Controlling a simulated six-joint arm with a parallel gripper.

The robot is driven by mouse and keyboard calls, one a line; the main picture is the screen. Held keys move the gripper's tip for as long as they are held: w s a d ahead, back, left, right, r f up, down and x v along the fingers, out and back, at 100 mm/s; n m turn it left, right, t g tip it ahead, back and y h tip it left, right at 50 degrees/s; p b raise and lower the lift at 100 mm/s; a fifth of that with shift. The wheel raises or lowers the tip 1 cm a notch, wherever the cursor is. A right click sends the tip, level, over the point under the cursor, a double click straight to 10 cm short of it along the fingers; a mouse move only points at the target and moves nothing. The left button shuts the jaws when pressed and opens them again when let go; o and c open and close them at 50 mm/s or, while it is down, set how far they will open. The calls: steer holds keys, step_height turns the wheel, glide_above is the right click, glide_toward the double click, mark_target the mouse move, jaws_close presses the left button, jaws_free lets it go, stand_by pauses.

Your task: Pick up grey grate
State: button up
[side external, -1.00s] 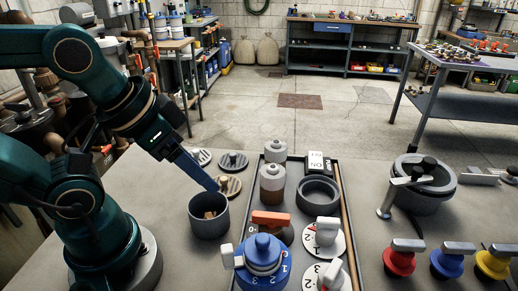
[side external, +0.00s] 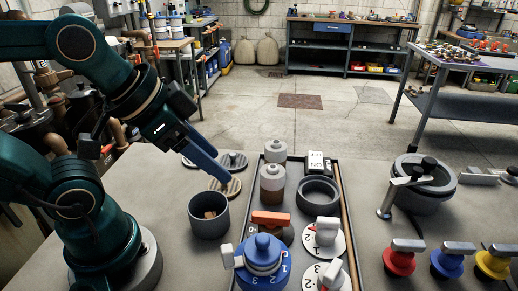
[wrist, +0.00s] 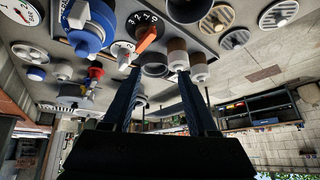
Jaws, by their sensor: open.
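Round slatted grates with knobs lie on the bench in the side external view. A grey one (side external: 236,158) is at the back, and a tan one (side external: 232,189) is nearer. Another pale one (side external: 187,162) is mostly hidden behind my gripper. In the wrist view they show at the upper right: the grey grate (wrist: 234,39), the tan grate (wrist: 217,19) and the pale grate (wrist: 277,13). My gripper (side external: 224,181) is open and empty, its blue fingers pointing down over the tan grate. In the wrist view its fingertips (wrist: 160,72) are well apart with nothing held.
A dark cup (side external: 209,222) stands just in front of the grates. A tray to the right holds lidded jars (side external: 272,183), a dark ring (side external: 317,194) and a blue numbered dial (side external: 262,252). Bare bench lies left of the cup.

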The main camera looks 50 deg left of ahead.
steer(key=w+a+r+m, duration=0.1)
steer(key=w+m, duration=0.1)
steer(key=w, duration=0.4)
steer(key=n+g, duration=0.2)
steer(key=n, duration=0.3)
glide_above(232, 154)
steer(key=s, duration=0.2)
steer(key=shift+y, duration=0.3)
step_height(232, 154, down, 13)
steer(key=shift+s+d+r, duration=0.1)
steer(key=shift+d+r, duration=0.05)
steer(key=shift+r, duration=0.05)
steer(key=shift+f, duration=0.2)
steer(key=shift+x, duration=2.35)
jaws_close()
